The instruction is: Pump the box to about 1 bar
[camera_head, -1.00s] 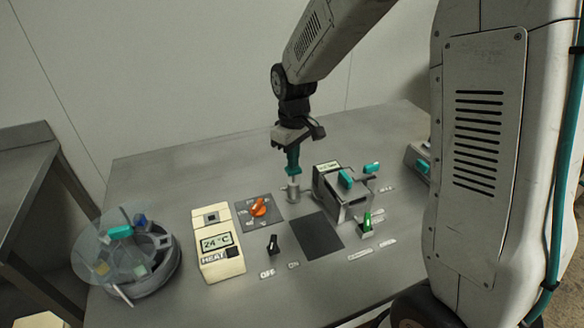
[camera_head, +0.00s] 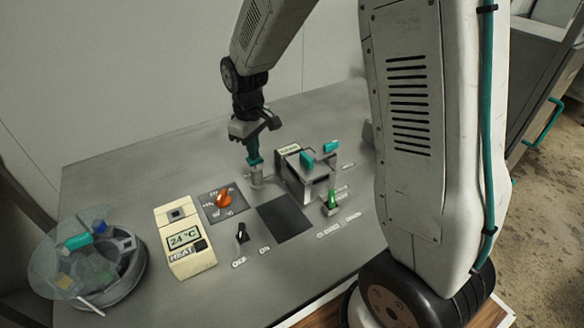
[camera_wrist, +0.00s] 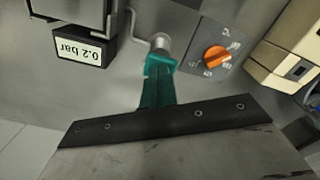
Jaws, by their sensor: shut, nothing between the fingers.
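The box (camera_head: 297,180) is a grey metal case with teal handles, right of the middle of the table. A small silver cylinder with a bent rod, apparently the pump (camera_head: 258,180), stands just left of it; it also shows in the wrist view (camera_wrist: 160,42). My gripper (camera_head: 254,163) points down with its teal fingers closed and empty, right at the top of this cylinder. In the wrist view the fingertips (camera_wrist: 161,64) overlap the cylinder; I cannot tell whether they touch it. A pressure display (camera_wrist: 80,47) beside the box reads 0.2 bar, upside down.
An orange dial (camera_head: 223,198), a cream heater unit (camera_head: 186,242) showing 24 °C and a black switch (camera_head: 242,234) are to the left. A dark square pad (camera_head: 286,219) and a green lever (camera_head: 331,203) lie in front. A round, glass-topped container (camera_head: 125,275) stands at far left.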

